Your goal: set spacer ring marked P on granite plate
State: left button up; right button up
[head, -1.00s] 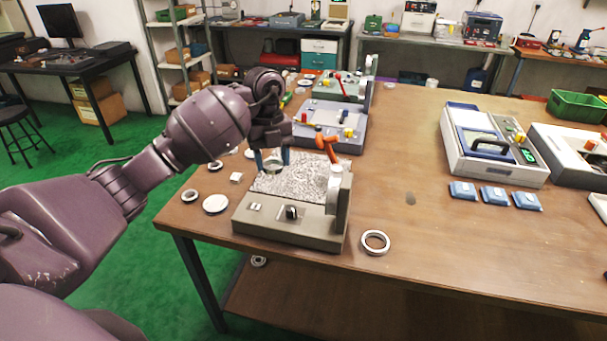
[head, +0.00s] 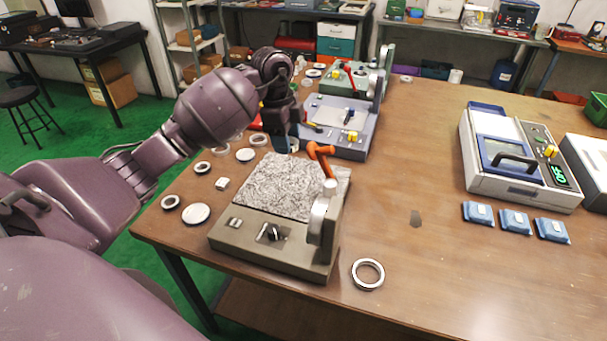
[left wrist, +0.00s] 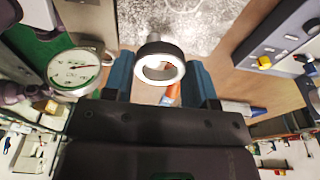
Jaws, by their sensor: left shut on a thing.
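My left gripper (head: 283,146) is at the far edge of the granite plate (head: 275,185), whose speckled grey top sits on a beige stand. In the left wrist view its blue fingers (left wrist: 160,78) are shut on a metal ring (left wrist: 159,65) with a dark outer side and a bright face. I cannot read a mark on it. The granite plate (left wrist: 185,18) shows beyond the ring there, and the two look apart. In the head view the held ring is mostly hidden by the gripper. My right gripper is not in view.
An orange-handled lever (head: 320,155) and a gauge post (head: 322,220) stand at the plate's right side. A loose ring (head: 368,273) lies right of the stand. Several rings and discs (head: 196,214) lie left of it. A blue-grey device (head: 335,130) stands behind. The table's middle is clear.

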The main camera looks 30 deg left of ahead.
aim_at(295, 184)
pick_arm(q)
notch_tip(295, 184, down, 13)
jog(key=shift+s+r+b, duration=0.15)
jog(key=shift+b, duration=0.75)
jog(key=shift+f, duration=0.5)
jog(key=w, duration=0.2)
jog(key=w+b, duration=0.1)
jog(key=w, duration=0.1)
jog(key=shift+w+a+f, duration=0.1)
jog(key=shift+a, duration=0.3)
jog(key=shift+f, duration=0.5)
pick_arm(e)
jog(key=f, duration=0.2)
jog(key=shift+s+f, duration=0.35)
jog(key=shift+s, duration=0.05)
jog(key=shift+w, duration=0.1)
